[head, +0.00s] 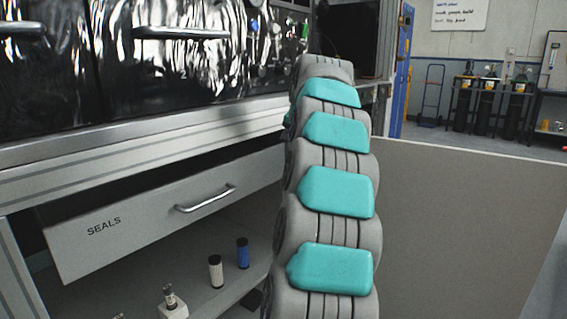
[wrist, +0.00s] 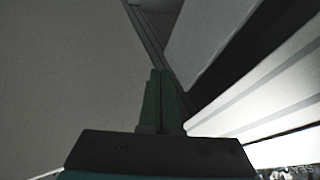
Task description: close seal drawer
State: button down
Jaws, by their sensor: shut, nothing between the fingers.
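The seal drawer (head: 150,210) is a grey front marked SEALS with a silver bar handle (head: 205,198), under the worktop in the head view. It stands pulled out, with a dark gap between its top edge and the worktop. My arm crosses the middle of the head view and covers the drawer's right end; my gripper is hidden there. In the wrist view my gripper (wrist: 162,75) has its fingers together and empty. A pale grey panel, probably part of the drawer, shows beyond and right of the fingertips. I cannot tell whether they touch it.
A large plain panel (head: 460,230) stands to the right of my arm. Gas cylinders (head: 492,100) stand far back.

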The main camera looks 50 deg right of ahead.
jog(key=s+f+m+t+y+b, duration=0.1)
jog(key=s+f+t+y+b, duration=0.15)
jog(key=s+f, duration=0.3)
jog(key=t+y, duration=0.3)
jog(key=t, duration=0.3)
send_near(246, 174)
jog(key=w+f, duration=0.2)
jog(key=w, duration=0.1)
jog(key=w+f, duration=0.1)
jog(key=w, duration=0.1)
jog(key=shift+a+f, duration=0.3)
jog(key=shift+w, duration=0.6)
jog(key=shift+w+a+r+p, duration=0.1)
jog(key=shift+w+p, duration=0.05)
jog(key=shift+w, duration=1)
jog(key=shift+w+a+p, duration=0.1)
jog(key=shift+w+p, duration=0.05)
jog(key=shift+w, duration=1.05)
